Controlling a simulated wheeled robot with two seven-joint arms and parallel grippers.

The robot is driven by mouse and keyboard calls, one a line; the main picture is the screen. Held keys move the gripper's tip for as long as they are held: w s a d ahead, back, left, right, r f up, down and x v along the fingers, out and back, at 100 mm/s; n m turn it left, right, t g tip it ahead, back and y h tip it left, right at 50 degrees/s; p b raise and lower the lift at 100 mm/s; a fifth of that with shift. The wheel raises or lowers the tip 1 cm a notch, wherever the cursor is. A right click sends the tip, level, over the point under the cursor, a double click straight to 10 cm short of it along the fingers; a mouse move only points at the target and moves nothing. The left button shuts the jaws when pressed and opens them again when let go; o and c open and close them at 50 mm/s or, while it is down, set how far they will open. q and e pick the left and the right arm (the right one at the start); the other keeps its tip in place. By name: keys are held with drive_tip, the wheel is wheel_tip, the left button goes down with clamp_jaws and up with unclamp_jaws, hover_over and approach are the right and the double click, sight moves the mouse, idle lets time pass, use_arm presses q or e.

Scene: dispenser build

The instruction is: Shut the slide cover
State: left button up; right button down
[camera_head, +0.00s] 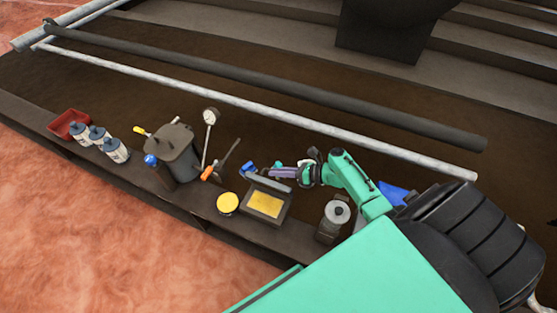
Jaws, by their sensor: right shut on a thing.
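A dark open-topped box (285,214) stands on the ledge with a yellow surface (264,204) showing inside it. A grey slide cover (268,184) lies along the box's far edge, leaving the yellow area uncovered. A small blue piece (249,168) is at its left end; I cannot tell whether it is part of the cover. My right gripper (275,173) reaches in from the right on a green arm, just above the cover. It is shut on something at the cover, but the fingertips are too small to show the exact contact. My left gripper is not in view.
A round yellow-topped tin (228,203) stands left of the box, and a dark device with a grey roll (337,212) right of it. Farther left are a dark bin (174,146), white bottles (116,150) and a red tray (68,124). Pipes run behind.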

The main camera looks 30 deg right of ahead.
drive_tip(key=shift+s+f, duration=0.2)
drive_tip(key=c, duration=1)
unclamp_jaws()
drive_tip(key=shift+o, duration=0.6)
drive_tip(key=shift+w, duration=0.1)
drive_tip(key=shift+r, duration=0.1)
drive_tip(key=shift+d+r, duration=0.1)
drive_tip(key=shift+d, duration=0.1)
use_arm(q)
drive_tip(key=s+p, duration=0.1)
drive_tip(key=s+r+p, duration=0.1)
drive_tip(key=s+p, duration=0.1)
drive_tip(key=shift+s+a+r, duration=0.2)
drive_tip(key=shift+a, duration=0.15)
use_arm(e)
drive_tip(key=v, duration=1.4)
